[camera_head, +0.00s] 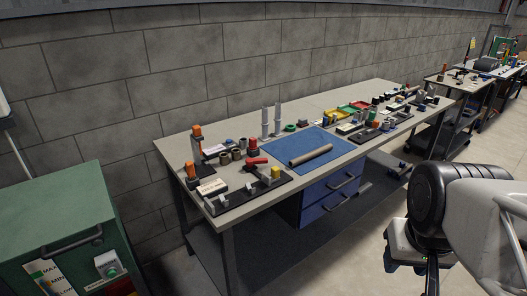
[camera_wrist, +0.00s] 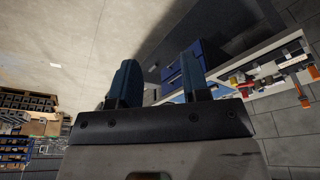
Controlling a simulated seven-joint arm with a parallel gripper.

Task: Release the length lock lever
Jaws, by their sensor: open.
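A dark fixture (camera_head: 226,205) lies along the near left edge of the workbench, with grey blocks and a yellow knob on it. A red lever-like part (camera_head: 257,161) sits at its back side; it is too small to tell whether this is the length lock lever or how it is set. My gripper (camera_wrist: 158,82) shows in the wrist view with two dark blue fingers apart and nothing between them. It is away from the bench, which appears tilted at the right of that view. My arm is at the lower right of the head view.
The workbench (camera_head: 240,212) carries a blue mat (camera_head: 285,145) with a grey-brown tube (camera_head: 311,155), orange-topped tools (camera_head: 197,140) and colored bins (camera_head: 352,107). A green cabinet (camera_head: 60,215) stands at left and a block wall behind. The floor before the bench is mostly clear.

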